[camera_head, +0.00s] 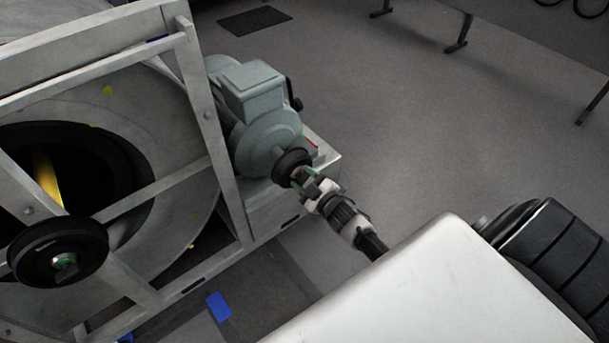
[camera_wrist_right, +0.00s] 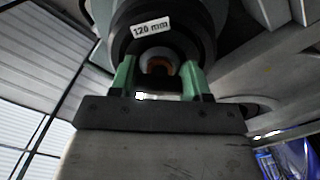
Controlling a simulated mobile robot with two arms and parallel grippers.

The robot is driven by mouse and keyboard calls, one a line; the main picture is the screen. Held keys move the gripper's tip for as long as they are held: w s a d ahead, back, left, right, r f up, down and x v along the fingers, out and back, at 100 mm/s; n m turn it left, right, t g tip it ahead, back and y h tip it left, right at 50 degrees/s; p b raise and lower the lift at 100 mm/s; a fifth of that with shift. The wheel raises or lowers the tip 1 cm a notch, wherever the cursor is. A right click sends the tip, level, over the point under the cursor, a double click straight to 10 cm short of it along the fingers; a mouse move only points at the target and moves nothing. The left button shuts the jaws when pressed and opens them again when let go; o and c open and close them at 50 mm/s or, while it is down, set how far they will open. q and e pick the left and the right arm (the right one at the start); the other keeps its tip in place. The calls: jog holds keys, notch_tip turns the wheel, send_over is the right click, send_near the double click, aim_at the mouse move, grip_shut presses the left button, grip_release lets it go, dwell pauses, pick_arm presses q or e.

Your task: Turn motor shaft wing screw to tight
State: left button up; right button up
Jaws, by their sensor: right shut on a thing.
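The grey-green motor (camera_head: 262,120) sits on the side of the large metal frame. A black pulley (camera_head: 291,166) is on its shaft, and the same pulley, labelled 120 mm, shows in the right wrist view (camera_wrist_right: 152,28). The shaft end, with an orange-brown ring (camera_wrist_right: 160,67), is at the pulley's centre. My right gripper (camera_head: 310,178) is at the shaft end, in front of the pulley. Its green fingers (camera_wrist_right: 160,75) stand either side of the shaft end and are shut on the wing screw, which is mostly hidden. The screw's angle cannot be told. My left gripper is not in view.
The metal frame (camera_head: 205,120) with a large drum stands at the left. A black wheel (camera_head: 58,252) with a green-centred hub is at its lower front. Open grey floor (camera_head: 400,130) lies behind and right of the motor.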

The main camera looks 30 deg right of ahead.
jog(key=m+p, duration=0.1)
jog(key=m, duration=0.2)
jog(key=shift+m, duration=0.4)
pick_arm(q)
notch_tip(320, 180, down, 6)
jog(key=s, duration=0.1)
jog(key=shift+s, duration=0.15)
pick_arm(e)
jog(key=shift+a+f+m, duration=0.1)
jog(key=shift+m, duration=1.8)
pick_arm(q)
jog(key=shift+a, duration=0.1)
jog(key=shift+p, duration=0.3)
pick_arm(e)
jog(key=o, duration=0.9)
jog(key=shift+s, duration=0.25)
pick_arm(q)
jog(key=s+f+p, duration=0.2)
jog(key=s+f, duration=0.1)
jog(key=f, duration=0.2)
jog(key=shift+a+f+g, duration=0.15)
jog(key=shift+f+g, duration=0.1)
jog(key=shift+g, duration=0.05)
pick_arm(e)
jog(key=s, duration=1)
jog(key=shift+s+d, duration=0.15)
jog(key=shift+d, duration=0.25)
